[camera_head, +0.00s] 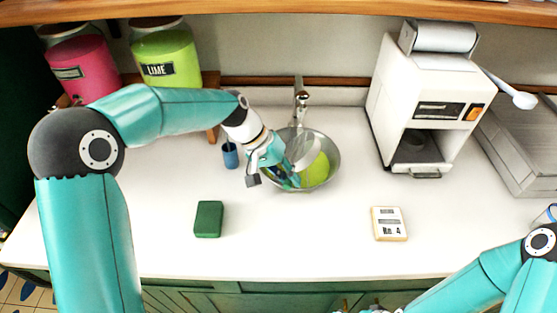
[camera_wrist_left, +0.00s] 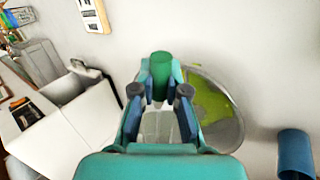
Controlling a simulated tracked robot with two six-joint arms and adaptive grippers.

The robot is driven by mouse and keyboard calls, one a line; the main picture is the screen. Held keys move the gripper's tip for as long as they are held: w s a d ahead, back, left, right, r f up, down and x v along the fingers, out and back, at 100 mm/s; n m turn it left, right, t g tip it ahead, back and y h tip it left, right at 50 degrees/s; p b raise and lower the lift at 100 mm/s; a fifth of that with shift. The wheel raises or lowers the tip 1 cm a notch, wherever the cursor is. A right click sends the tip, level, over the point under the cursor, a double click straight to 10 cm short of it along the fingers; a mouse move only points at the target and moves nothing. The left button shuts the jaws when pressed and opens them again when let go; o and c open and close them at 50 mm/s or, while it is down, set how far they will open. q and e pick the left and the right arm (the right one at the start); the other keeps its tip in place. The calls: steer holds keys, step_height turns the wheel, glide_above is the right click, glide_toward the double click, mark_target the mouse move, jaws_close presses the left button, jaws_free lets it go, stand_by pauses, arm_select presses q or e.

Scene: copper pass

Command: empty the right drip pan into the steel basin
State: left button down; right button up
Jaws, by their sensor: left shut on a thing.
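The steel basin (camera_head: 334,165) stands on the counter below the tap, with lime-green stuff (camera_head: 316,172) in its bottom. My left gripper (camera_head: 288,175) is over the basin's left side, shut on the green handle (camera_wrist_left: 161,72) of a pan. The pan (camera_head: 306,150), pale grey, is tipped steeply on its side over the basin. In the left wrist view the basin (camera_wrist_left: 236,128) and its green contents lie beyond the fingers. Whether anything is left in the pan is hidden.
A white coffee machine (camera_head: 385,85) stands right of the basin, with a grey box (camera_head: 520,150) beyond it. A blue cup (camera_head: 230,156) is close left of the gripper. A green block (camera_head: 208,219) and a "No. 4" card (camera_head: 389,224) lie in front. The counter between them is clear.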

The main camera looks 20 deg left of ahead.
arm_select(q)
steer(key=d+f+y, duration=0.2)
steer(key=d+y, duration=0.6)
steer(key=d, duration=0.2)
steer(key=shift+f+y, duration=0.3)
steer(key=shift+y, duration=0.1)
steer(key=shift+m, duration=0.3)
